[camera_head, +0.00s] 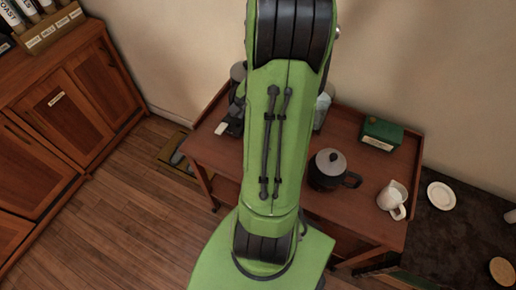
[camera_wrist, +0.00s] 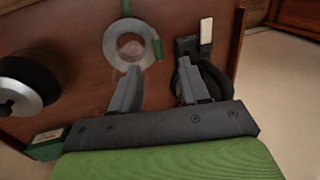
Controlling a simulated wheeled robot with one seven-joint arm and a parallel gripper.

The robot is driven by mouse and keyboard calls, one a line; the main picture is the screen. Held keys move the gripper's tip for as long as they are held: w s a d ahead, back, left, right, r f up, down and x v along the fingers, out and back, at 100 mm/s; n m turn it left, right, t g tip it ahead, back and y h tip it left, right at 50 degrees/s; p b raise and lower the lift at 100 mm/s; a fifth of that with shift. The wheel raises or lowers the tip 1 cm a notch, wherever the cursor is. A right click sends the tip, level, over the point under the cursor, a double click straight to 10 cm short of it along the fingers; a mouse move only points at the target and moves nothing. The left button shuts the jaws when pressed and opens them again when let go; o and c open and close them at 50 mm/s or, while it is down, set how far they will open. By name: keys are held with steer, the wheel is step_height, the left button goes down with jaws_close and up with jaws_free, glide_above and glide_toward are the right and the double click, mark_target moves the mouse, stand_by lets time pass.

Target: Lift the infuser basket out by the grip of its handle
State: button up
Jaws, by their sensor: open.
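My gripper (camera_wrist: 159,68) is open, its two grey fingers apart above the wooden cart top (camera_wrist: 82,95). Nothing shows held between them. A pale, see-through round vessel with a grey ring rim (camera_wrist: 112,40) lies beyond the left fingertip. An upright green strip (camera_wrist: 158,48) is at its right edge, beyond the gap between the fingers. This may be the infuser basket and its handle; I cannot tell for sure. In the head view my green arm covers the middle of the cart and hides my gripper. Part of a clear vessel (camera_head: 322,110) shows right of the arm.
A dark pot with a grey lid (camera_head: 332,163) stands on the cart, also at left in the wrist view (camera_wrist: 25,92). A green box (camera_head: 382,133) and white pitcher (camera_head: 392,198) stand farther right. A black device (camera_wrist: 187,46) and dark round object (camera_wrist: 212,80) crowd the right finger.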

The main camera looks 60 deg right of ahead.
steer(key=f, duration=0.2)
steer(key=f+b, duration=0.1)
steer(key=f, duration=0.1)
steer(key=w+f, duration=0.1)
steer(key=shift+d+f+b, duration=0.1)
steer(key=shift+f+b, duration=0.3)
steer(key=shift+r, duration=0.1)
jaws_close()
